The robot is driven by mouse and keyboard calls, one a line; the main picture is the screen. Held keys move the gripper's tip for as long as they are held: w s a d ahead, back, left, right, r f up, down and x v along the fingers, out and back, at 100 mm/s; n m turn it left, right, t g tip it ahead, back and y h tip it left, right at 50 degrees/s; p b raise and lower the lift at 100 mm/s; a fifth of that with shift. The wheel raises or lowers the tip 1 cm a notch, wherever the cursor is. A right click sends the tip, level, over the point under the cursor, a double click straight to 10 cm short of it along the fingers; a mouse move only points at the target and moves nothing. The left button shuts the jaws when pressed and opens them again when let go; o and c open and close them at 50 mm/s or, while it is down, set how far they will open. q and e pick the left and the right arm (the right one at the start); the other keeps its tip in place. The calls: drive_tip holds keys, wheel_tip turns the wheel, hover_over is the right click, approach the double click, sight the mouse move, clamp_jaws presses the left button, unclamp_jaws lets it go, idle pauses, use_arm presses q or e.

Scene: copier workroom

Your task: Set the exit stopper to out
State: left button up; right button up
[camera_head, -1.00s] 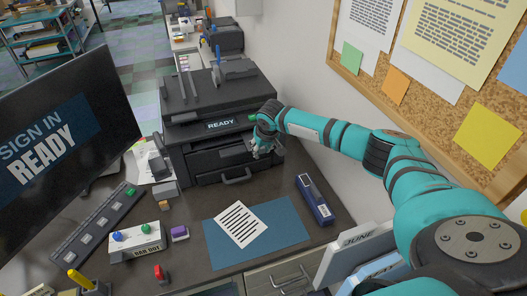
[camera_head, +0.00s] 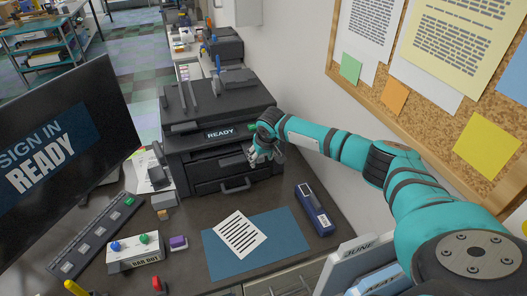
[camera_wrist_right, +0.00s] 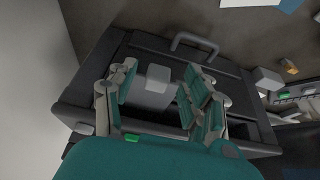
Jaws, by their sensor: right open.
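The dark copier (camera_head: 215,110) stands at the back of the desk, its display reading READY. In the right wrist view a light grey tab (camera_wrist_right: 157,80), which looks like the exit stopper, stands at the copier's front slot. My right gripper (camera_head: 257,157) is at the right end of the copier's front, and hides the tab in the head view. In the wrist view the right gripper (camera_wrist_right: 155,92) is open, with one finger on each side of the tab. I cannot tell whether the fingers touch it. My left gripper is not in view.
A drawer handle (camera_head: 236,186) sticks out below the slot. A stapler-like blue device (camera_head: 315,209), a blue mat (camera_head: 285,238) with a printed sheet (camera_head: 240,234), and a button box (camera_head: 134,252) are on the desk. The wall is close on the right.

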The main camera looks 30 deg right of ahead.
drive_tip(key=d+v, duration=0.1)
drive_tip(key=v, duration=0.9)
drive_tip(key=shift+s+a+r, duration=0.2)
drive_tip(key=shift+a+r, duration=0.2)
drive_tip(key=shift+a, duration=0.1)
drive_tip(key=shift+c, duration=0.2)
